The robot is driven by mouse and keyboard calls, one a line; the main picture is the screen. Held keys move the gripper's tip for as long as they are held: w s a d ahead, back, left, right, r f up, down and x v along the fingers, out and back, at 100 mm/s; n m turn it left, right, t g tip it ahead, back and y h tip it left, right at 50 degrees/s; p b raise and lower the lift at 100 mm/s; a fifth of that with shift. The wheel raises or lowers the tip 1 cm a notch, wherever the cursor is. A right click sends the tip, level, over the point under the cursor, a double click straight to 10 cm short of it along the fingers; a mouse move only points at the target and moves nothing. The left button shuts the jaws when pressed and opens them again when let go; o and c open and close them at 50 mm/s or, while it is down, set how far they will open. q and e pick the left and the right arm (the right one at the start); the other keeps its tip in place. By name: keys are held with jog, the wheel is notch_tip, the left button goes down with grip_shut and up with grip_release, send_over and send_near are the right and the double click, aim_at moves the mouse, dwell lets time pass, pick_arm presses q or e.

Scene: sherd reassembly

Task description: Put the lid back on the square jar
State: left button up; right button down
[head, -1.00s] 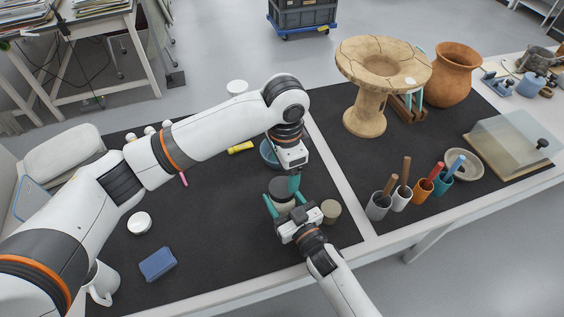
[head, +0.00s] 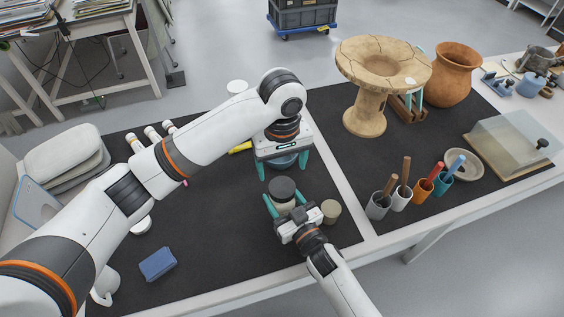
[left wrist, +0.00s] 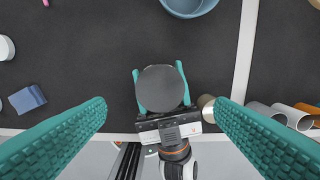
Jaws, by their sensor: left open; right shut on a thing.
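A pale jar (head: 281,205) stands on the dark mat with a dark round-looking lid (head: 282,188) over its top. In the left wrist view the lid (left wrist: 161,88) covers the jar from above; I cannot tell whether it is fully seated. My right gripper (head: 285,202) is shut on the jar's body, its teal fingers on two sides. My left gripper (head: 283,169) is open and empty above the lid, apart from it.
A small beige pot (head: 331,211) stands close right of my right gripper. A blue block (head: 157,264) lies at left. Tool cups (head: 377,207) stand at right.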

aim_at(282, 187)
pick_arm(q)
jog(key=shift+f, duration=0.1)
jog(key=shift+f, duration=3.95)
jog(key=shift+c, duration=0.4)
jog(key=c, duration=0.9)
jog(key=m, duration=0.6)
jog(key=shift+m, duration=0.3)
jog(key=shift+c, duration=0.2)
jog(key=m, duration=1.2)
jog(key=shift+m, duration=0.3)
jog(key=m, duration=0.5)
jog(key=o, duration=1.2)
jog(key=shift+c, duration=0.2)
